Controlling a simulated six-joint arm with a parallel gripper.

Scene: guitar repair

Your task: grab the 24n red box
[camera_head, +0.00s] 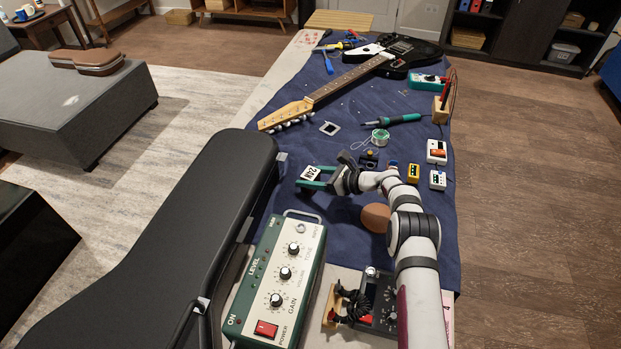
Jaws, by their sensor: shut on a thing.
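My gripper (312,179) is at the middle of the blue cloth, its teal fingers pointing left. It is shut on a small box with a white face marked "24N" (310,172). The fingers lie along two sides of the box and hide much of it. Only the white labelled face shows clearly; I cannot make out any red on it. I cannot tell whether the box touches the cloth.
An electric guitar (345,80) lies at the back of the blue cloth (283,223). A black guitar case (185,220) is at left and a green amplifier (262,290) in front. A solder spool (380,137) and small pedals (413,173) lie near my arm.

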